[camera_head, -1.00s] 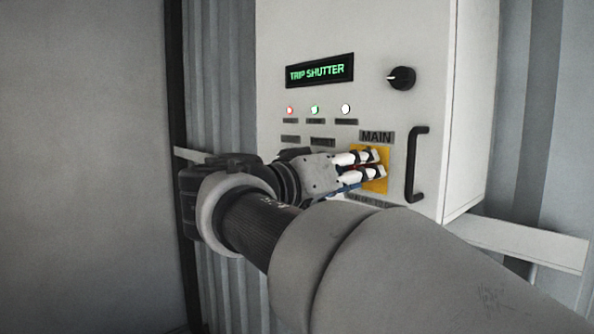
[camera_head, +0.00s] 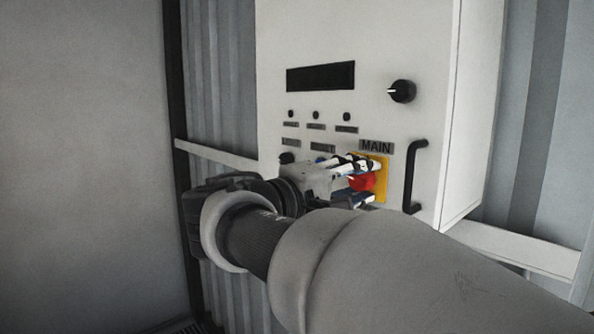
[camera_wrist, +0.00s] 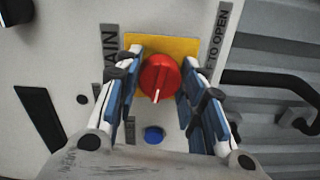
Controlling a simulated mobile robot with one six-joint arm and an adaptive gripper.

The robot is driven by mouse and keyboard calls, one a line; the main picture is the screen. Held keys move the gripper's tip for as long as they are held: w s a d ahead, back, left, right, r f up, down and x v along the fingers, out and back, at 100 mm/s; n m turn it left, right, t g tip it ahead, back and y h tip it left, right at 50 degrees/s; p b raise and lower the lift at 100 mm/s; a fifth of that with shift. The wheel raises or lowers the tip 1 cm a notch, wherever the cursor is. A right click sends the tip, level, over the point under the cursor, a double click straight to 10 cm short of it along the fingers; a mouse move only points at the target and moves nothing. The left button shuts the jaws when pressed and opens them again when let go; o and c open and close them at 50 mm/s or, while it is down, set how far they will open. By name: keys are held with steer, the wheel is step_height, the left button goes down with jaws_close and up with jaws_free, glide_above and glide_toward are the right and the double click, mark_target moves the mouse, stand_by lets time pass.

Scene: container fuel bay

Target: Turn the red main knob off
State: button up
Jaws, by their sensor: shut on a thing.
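The red main knob (camera_head: 362,183) sits on a yellow plate (camera_head: 379,170) under the MAIN label on the white cabinet. In the wrist view the knob (camera_wrist: 160,72) lies between my two fingers, its white mark pointing toward the bottom of that picture. My gripper (camera_wrist: 159,62) is shut on the knob; it also shows in the head view (camera_head: 365,180), one finger above and one below the knob. The yellow plate (camera_wrist: 176,45) shows behind it in the wrist view. The display (camera_head: 320,76) is dark and the small lamps (camera_head: 316,115) are unlit.
A black handle (camera_head: 415,176) stands out to the right of the knob. A black selector knob (camera_head: 403,91) is above. A blue button (camera_wrist: 154,134) shows close to my fingers in the wrist view. Part of the lower panel is hidden behind my arm.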

steer(key=shift+n+p, duration=0.4)
steer(key=shift+n, duration=0.3)
steer(key=o, duration=1)
steer(key=shift+o, duration=0.2)
steer(key=v, duration=1.2)
